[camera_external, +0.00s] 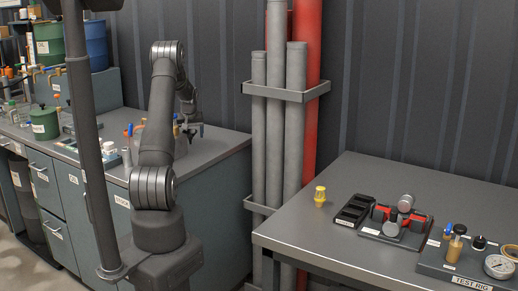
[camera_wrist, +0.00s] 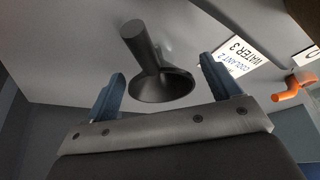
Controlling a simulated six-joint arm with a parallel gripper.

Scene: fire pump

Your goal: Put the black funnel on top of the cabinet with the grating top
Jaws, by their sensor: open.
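The black funnel (camera_wrist: 160,82) shows in the wrist view, with its narrow spout pointing up and left in the picture and its wide rim against a grey surface. My gripper (camera_wrist: 162,64) is open, with one blue-grey finger on each side of the funnel and visible gaps between them. In the external view, my gripper (camera_external: 190,128) is over the left bench, partly behind my arm. I cannot make out the funnel there. I cannot tell a cabinet with a grating top in either view.
The left bench (camera_external: 215,148) also holds a green can (camera_external: 44,123) and small bottles. In the wrist view, white labels (camera_wrist: 256,52) and an orange tap (camera_wrist: 293,88) are right of the funnel. Grey pipes (camera_external: 273,130) stand between this bench and the right table (camera_external: 320,235).

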